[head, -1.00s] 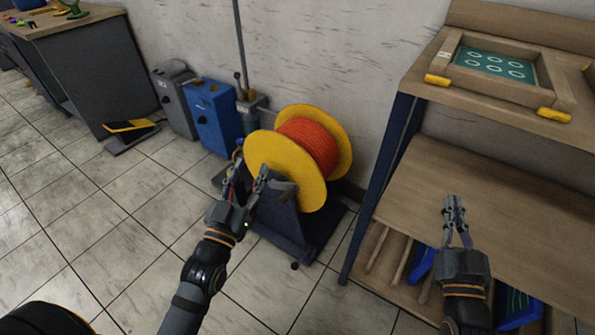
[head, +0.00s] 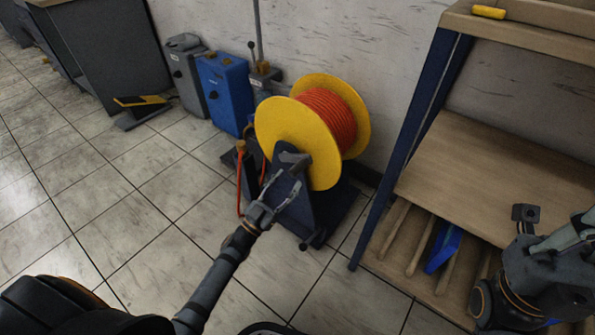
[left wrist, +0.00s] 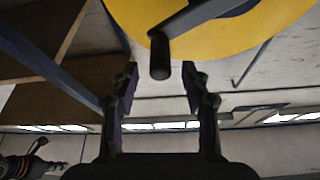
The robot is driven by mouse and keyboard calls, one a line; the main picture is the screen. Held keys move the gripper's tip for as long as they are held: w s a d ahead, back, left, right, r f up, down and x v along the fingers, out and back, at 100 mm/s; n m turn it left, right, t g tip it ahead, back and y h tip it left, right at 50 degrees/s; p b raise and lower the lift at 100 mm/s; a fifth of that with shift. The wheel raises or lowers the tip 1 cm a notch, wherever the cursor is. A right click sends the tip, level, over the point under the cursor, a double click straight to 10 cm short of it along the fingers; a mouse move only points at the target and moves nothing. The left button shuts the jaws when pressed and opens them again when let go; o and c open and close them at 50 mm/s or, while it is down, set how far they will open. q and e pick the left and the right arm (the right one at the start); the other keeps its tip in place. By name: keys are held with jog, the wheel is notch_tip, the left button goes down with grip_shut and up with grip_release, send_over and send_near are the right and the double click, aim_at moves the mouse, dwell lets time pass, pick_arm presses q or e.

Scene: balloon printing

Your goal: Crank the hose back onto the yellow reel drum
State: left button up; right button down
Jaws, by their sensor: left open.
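The yellow reel drum (head: 283,130) stands on a dark blue stand (head: 295,212), with orange hose (head: 328,112) wound between its flanges. A grey crank (head: 293,160) sits on the near flange. In the left wrist view its dark handle (left wrist: 160,57) points toward the camera. My left gripper (head: 279,188) is open just below and in front of the crank. In the left wrist view its fingertips (left wrist: 158,78) lie either side of the handle's line; I cannot tell whether they touch it.
A wooden shelf unit (head: 490,165) with blue posts stands close right of the reel. A blue box (head: 222,95) and a grey box (head: 187,75) stand by the wall at left. A hanging orange hose length (head: 239,190) shows left of the stand.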

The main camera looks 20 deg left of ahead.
aim_at(297, 168)
pick_arm(q)
jog(key=b+x, duration=0.1)
jog(key=x, duration=0.4)
jog(key=shift+w+d+r, duration=0.1)
jog(key=shift+w+r, duration=0.05)
jog(key=shift+w, duration=0.15)
jog(key=shift+c, duration=0.3)
grip_shut()
